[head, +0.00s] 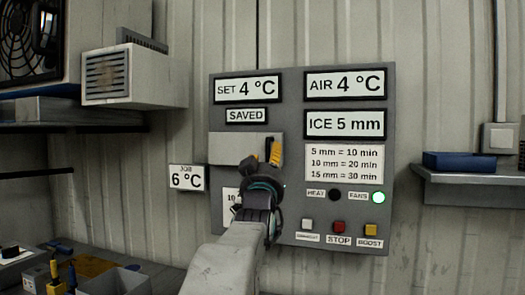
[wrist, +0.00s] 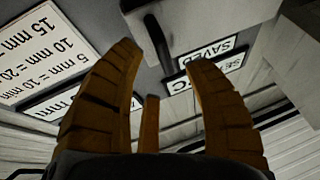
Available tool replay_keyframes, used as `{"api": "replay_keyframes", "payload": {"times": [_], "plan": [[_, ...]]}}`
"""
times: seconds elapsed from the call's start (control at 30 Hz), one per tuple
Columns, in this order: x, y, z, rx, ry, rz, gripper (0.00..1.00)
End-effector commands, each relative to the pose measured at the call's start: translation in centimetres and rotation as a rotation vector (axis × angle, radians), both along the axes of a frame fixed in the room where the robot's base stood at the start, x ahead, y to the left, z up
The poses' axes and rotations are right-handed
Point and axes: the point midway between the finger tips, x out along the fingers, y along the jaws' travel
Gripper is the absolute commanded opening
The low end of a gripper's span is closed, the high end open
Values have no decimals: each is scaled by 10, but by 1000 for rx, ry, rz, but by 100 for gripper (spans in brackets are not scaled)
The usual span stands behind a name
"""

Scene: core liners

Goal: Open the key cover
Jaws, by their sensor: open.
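The key cover (head: 230,149) is a pale grey box-like flap on the control panel, below the SAVED label, and it looks closed. In the wrist view the cover (wrist: 205,18) fills the top, with a dark bar or handle (wrist: 158,42) sticking out at its left end. My gripper (head: 271,150) is at the cover's right end in the head view, with its yellow fingers hiding part of it. In the wrist view my gripper (wrist: 163,60) is open, its fingertips on either side of the dark bar. I cannot tell whether they touch it.
The grey panel (head: 290,90) shows SET 4 °C, AIR 4 °C and ICE 5 mm. White, red and yellow buttons (head: 339,227) sit low right, below a lit green FANS lamp (head: 378,197). A job card (head: 187,178) reads 6 °C. A shelf (head: 470,178) stands at right.

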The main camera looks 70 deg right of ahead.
Motion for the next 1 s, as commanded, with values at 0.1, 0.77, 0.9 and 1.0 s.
{"api": "replay_keyframes", "payload": {"times": [0.1, 0.77, 0.9, 1.0], "plan": [[4, -15, 8, 2, 1, 1, 47], [9, -41, 17, 3, 0, 1, 47], [9, -41, 17, 3, 0, 1, 45], [9, -41, 17, 2, 0, 1, 36]]}}
